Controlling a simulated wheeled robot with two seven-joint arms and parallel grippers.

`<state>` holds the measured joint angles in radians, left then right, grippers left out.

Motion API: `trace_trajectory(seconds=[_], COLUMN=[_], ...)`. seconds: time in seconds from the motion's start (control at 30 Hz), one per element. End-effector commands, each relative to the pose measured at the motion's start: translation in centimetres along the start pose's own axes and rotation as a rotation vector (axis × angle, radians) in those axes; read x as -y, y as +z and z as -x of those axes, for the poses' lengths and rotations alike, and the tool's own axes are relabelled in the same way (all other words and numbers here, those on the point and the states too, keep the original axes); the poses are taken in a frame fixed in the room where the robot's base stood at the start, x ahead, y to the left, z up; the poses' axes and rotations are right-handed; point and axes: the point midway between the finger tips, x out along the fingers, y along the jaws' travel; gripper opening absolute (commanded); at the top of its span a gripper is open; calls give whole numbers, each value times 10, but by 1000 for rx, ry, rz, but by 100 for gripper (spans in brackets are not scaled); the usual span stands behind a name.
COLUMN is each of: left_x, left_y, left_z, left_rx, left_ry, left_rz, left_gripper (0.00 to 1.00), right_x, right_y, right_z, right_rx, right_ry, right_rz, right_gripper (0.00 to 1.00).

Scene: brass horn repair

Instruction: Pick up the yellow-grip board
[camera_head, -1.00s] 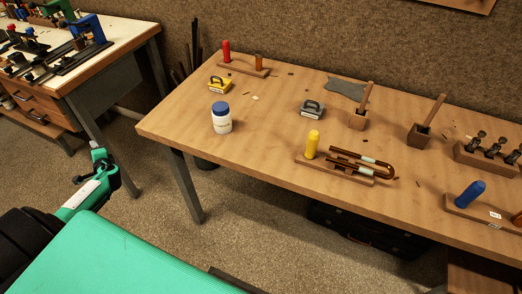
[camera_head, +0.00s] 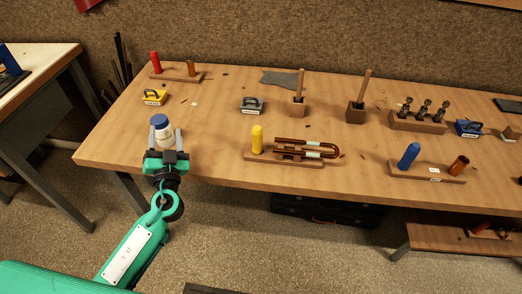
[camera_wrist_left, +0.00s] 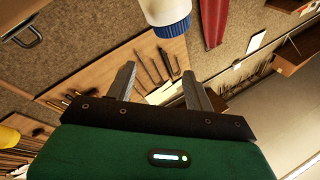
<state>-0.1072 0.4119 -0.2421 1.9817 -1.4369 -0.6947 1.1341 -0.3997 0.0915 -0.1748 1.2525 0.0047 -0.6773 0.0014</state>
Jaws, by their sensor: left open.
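The yellow-grip board is a low wooden board (camera_head: 256,158) with an upright yellow grip (camera_head: 257,139) at its left end. A bent brown tube with pale bands (camera_head: 311,149) lies on it. The board rests near the table's front edge. My left gripper (camera_head: 166,143) is open and empty, left of the board and apart from it, in front of a white jar with a blue lid (camera_head: 161,124). In the left wrist view the open fingers (camera_wrist_left: 158,78) have nothing between them, and the jar (camera_wrist_left: 168,12) shows at the top. My right gripper is not in view.
A yellow block (camera_head: 154,97) and a grey block (camera_head: 252,105) with handles stand behind. A blue-grip board (camera_head: 427,172) lies to the right. Wooden holders (camera_head: 355,113) stand at the back. The tabletop (camera_head: 218,140) between jar and yellow grip is clear.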

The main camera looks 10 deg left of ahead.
Motion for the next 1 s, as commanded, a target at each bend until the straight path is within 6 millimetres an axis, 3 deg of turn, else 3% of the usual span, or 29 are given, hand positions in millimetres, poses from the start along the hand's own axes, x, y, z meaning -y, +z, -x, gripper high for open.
trace_trajectory(seconds=[0.03, 0.1, 0.3, 0.4, 0.53, 0.67, 1.0], left_x=[-28, -63, -143, -168, -186, -194, -206], left_y=[-8, -21, -72, -95, -115, -123, -114], left_z=[17, 39, 98, 120, 138, 140, 93], left_rx=[31, 73, 179, 218, 248, 259, 259], left_ry=[20, 44, 115, 143, 168, 177, 178], left_rz=[68, 151, 363, 436, 495, 516, 516], left_gripper=[53, 53, 53, 53, 53, 53, 53], right_x=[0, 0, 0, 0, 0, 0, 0], right_y=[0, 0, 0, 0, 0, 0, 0], right_z=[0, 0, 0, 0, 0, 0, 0], right_rx=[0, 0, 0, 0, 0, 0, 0], right_ry=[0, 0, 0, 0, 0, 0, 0], right_rz=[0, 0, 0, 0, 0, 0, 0], right_gripper=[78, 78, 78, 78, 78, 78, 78])
